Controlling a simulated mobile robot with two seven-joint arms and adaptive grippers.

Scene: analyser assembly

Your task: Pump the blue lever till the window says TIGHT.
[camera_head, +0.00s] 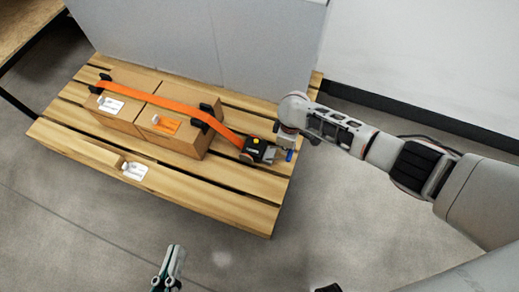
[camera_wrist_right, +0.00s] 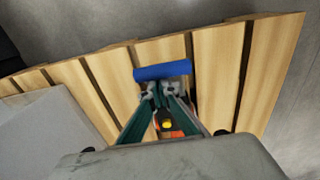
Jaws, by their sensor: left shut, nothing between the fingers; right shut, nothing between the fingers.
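The ratchet (camera_head: 257,150), a dark box with a yellow spot on top, sits at the right end of an orange strap (camera_head: 175,104) on the pallet. Any wording in its window is too small to read. The blue lever (camera_head: 289,155) is a short bar at the ratchet's right; it also lies crosswise in the right wrist view (camera_wrist_right: 162,71). My right gripper (camera_wrist_right: 160,89) is shut and empty, its fingertips right at the blue bar; I cannot tell whether they touch. My left gripper (camera_head: 175,250) is shut and empty, off the pallet's front edge.
Two cardboard boxes (camera_head: 137,115) with black corner guards are strapped on the slatted wooden pallet (camera_head: 225,182). A white label (camera_head: 134,170) lies at the pallet's front. A grey panel (camera_head: 220,50) stands behind. The floor in front is clear.

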